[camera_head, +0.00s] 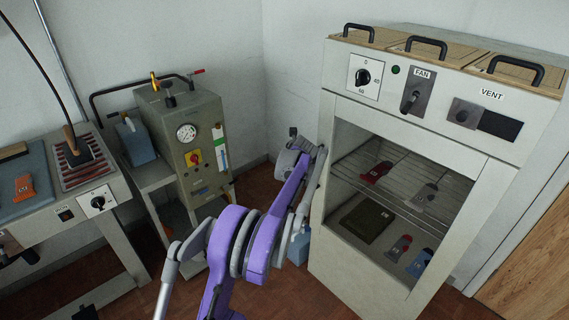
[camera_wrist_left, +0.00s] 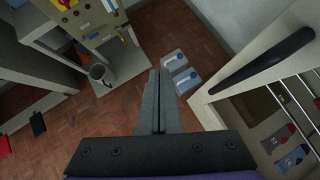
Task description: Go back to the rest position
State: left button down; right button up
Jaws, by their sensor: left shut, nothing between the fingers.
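My left arm, purple and grey, rises from the bottom centre of the head view and ends beside the left edge of the drying cabinet (camera_head: 318,240). In the left wrist view my left gripper (camera_wrist_left: 159,75) is shut and empty, pointing down over the brown floor. Its fingers cannot be made out clearly in the head view. My right gripper is not in view.
The open cabinet holds a wire shelf (camera_head: 400,185) with several tagged items. A grey machine with a gauge (camera_head: 187,133) and a workbench (camera_head: 70,215) stand left.

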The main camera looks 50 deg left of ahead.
pick_arm(q)
jog(key=shift+s+r, duration=0.4)
jog(key=shift+s, duration=0.05)
jog(key=s+d+r+n+h+p, duration=0.1)
jog(key=s+d+r+n, duration=0.15)
jog(key=d, duration=0.55)
jog(key=s+d+r+n+t+h+p, duration=0.1)
jog(key=s+d+r+n, duration=0.2)
jog(key=d, duration=0.5)
jog(key=s+d+r+n+h+p, duration=0.15)
jog(key=d+n, duration=0.25)
jog(key=d, duration=0.4)
jog(key=s+d+f+n+h+p, duration=0.2)
jog(key=s+d+n, duration=0.5)
jog(key=s+d, duration=0.4)
jog(key=s+d+f+n+h+p, duration=0.2)
jog(key=s+d+n, duration=0.5)
jog(key=s+d, duration=0.3)
jog(key=shift+s+d+t, duration=0.3)
jog(key=shift+s+d, duration=0.1)
jog(key=shift+s, duration=0.2)
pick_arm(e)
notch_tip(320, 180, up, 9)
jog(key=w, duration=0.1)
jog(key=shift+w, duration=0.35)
pick_arm(q)
jog(key=shift+h, duration=0.25)
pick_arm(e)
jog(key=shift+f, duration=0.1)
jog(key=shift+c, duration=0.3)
